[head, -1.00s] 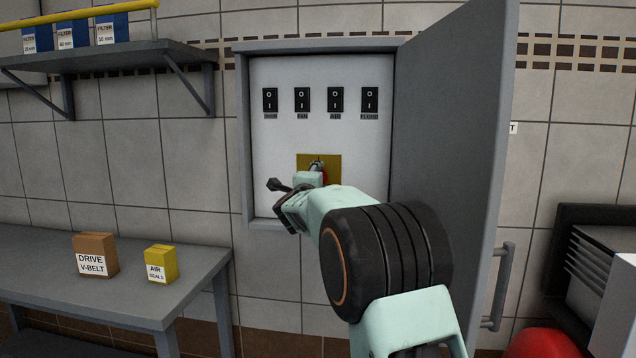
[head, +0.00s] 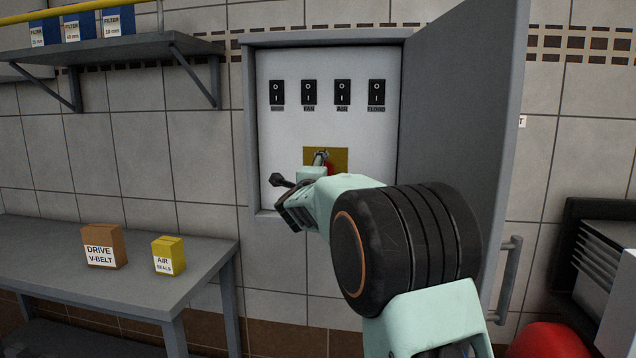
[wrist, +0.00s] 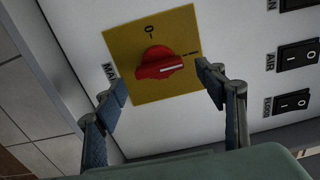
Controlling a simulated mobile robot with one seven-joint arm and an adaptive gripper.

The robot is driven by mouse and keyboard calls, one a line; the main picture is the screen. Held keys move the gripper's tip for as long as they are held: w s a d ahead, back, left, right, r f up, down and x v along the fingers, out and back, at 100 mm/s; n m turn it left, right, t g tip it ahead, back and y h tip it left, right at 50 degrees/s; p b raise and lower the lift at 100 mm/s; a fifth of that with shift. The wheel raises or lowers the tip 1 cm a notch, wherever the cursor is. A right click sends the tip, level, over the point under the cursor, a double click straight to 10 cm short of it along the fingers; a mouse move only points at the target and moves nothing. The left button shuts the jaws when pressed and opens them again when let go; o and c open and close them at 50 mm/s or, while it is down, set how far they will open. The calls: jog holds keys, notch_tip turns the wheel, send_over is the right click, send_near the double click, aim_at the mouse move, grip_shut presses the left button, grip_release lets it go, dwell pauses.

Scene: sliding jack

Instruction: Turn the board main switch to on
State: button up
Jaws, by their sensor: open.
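The main switch is a red rotary knob (wrist: 158,64) on a yellow square plate (wrist: 128,80). In the wrist view its white line points right, close to the short black "I" mark; the "O" mark is at the plate's top. The head view shows the plate (head: 341,156) low on the white panel, with the knob mostly hidden by my gripper (head: 320,160). In the wrist view my gripper (wrist: 163,84) is open, its fingertips on either side of and below the knob, with visible gaps. Contact with the plate cannot be told.
Several black rocker switches (head: 342,92) sit above the plate. The grey cabinet door (head: 455,130) stands open at the right, close beside my arm. A bench (head: 60,285) with two boxes and a shelf (head: 130,50) are at the left.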

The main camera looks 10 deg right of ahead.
jog(key=v, duration=0.9)
jog(key=shift+s+r, duration=0.1)
